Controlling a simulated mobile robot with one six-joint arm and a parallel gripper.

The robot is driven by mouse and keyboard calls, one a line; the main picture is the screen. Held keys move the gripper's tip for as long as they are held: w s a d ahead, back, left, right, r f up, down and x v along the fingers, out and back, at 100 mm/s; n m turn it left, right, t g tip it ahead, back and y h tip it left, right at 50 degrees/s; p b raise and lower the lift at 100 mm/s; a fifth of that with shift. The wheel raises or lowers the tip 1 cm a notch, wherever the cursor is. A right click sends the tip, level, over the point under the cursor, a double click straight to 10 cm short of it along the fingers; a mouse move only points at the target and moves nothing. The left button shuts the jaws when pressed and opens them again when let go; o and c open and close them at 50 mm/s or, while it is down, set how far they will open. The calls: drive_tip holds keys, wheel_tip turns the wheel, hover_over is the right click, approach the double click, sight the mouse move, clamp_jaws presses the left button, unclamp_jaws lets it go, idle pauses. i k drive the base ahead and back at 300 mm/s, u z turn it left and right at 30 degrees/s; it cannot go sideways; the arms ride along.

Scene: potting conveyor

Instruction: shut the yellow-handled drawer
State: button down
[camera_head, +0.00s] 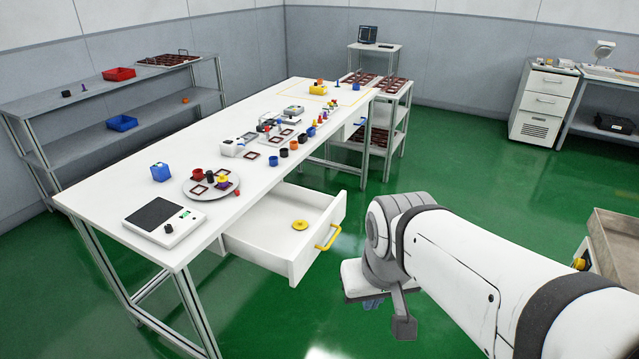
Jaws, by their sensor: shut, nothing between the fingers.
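The white drawer (292,262) with the yellow handle (328,238) is pulled out from under the near part of the long white table. A round yellow piece (300,225) lies inside it. My gripper (373,304) hangs below my wrist, to the right of the drawer front and apart from the handle. Only a small part of the fingers shows under the wrist; they are shut and hold nothing. The rest is hidden by my own arm.
The white table (215,225) carries a scale (165,222), a round grey plate (207,196) and several small coloured parts. A closed drawer with a blue handle (358,127) is farther back. The green floor in front of the open drawer is clear.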

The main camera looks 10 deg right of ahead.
sight(265, 236)
drive_tip(key=u, duration=0.05)
drive_tip(key=i, duration=0.95)
drive_tip(key=z, duration=0.05)
